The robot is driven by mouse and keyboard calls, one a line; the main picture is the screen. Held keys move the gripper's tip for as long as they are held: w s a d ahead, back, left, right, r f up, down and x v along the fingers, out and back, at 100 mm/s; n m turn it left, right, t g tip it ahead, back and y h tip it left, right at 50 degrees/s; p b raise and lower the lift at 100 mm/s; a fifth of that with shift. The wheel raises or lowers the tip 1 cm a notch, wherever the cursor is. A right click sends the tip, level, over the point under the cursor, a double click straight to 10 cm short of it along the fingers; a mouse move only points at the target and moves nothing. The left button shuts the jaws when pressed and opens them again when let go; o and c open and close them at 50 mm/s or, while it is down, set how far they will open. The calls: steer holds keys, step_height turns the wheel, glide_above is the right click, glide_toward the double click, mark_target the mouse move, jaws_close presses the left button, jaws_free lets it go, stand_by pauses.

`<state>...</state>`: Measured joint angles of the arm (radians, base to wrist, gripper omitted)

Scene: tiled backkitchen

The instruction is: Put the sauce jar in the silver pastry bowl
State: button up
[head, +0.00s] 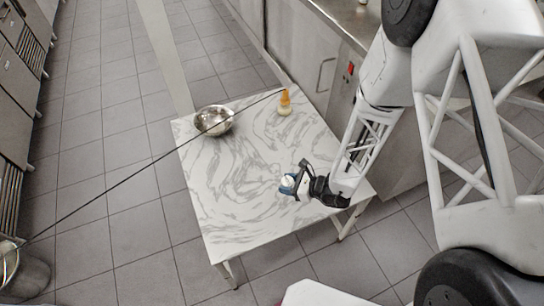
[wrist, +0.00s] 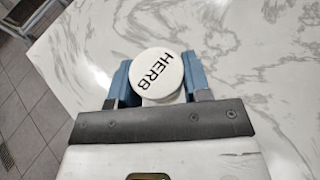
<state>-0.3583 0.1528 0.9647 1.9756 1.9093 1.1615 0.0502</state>
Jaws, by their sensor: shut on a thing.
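My gripper (head: 291,184) is shut on a small jar with a round white lid marked HERB (wrist: 157,73). In the wrist view its blue finger pads (wrist: 125,82) sit on either side of the jar; the jar's body is mostly hidden below the lid. In the head view the jar is at the right part of the marble table, and I cannot tell whether it touches the top. The silver bowl (head: 214,121) stands at the table's far left, apart from my gripper, and looks empty.
An orange-topped bottle (head: 285,103) stands at the far right of the marble table (head: 235,205). The tabletop between the jar and the bowl is clear. A steel counter (head: 345,18) stands behind on the right. A thin dark line crosses the head view.

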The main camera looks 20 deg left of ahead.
glide_above(276, 163)
steer(key=shift+w+f, duration=0.1)
steer(key=shift+f, duration=0.6)
steer(key=shift+f, duration=1.7)
steer(key=shift+f, duration=0.2)
steer(key=o, duration=1)
steer(key=shift+c, duration=0.2)
steer(key=shift+r, duration=0.15)
